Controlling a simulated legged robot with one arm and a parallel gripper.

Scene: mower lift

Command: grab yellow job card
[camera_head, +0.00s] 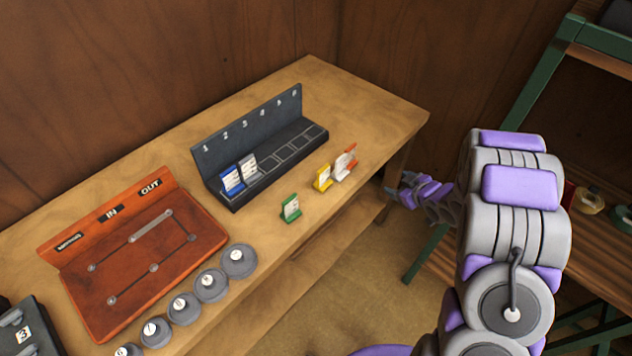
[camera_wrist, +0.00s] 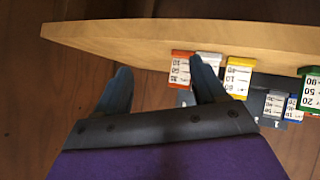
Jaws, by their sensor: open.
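The yellow job card (camera_head: 323,178) stands on the bench near its front edge. It also shows in the wrist view (camera_wrist: 238,80), just right of my right finger. A white card (camera_head: 341,170) and an orange card (camera_head: 351,155) stand close beside it. In the wrist view the white card (camera_wrist: 209,62) is partly hidden behind my right finger and the orange card (camera_wrist: 181,72) is between the fingers' lines. My gripper (camera_wrist: 161,66) is open and empty. In the head view it (camera_head: 393,193) is off the bench's front right edge, apart from the cards.
A green card (camera_head: 290,208) stands left of the yellow one. A dark numbered rack (camera_head: 250,140) behind holds a blue card (camera_head: 231,181) and a grey card (camera_head: 247,167). A red IN/OUT board (camera_head: 140,250) and several grey discs (camera_head: 211,285) lie left. A green-framed shelf (camera_head: 535,85) stands right.

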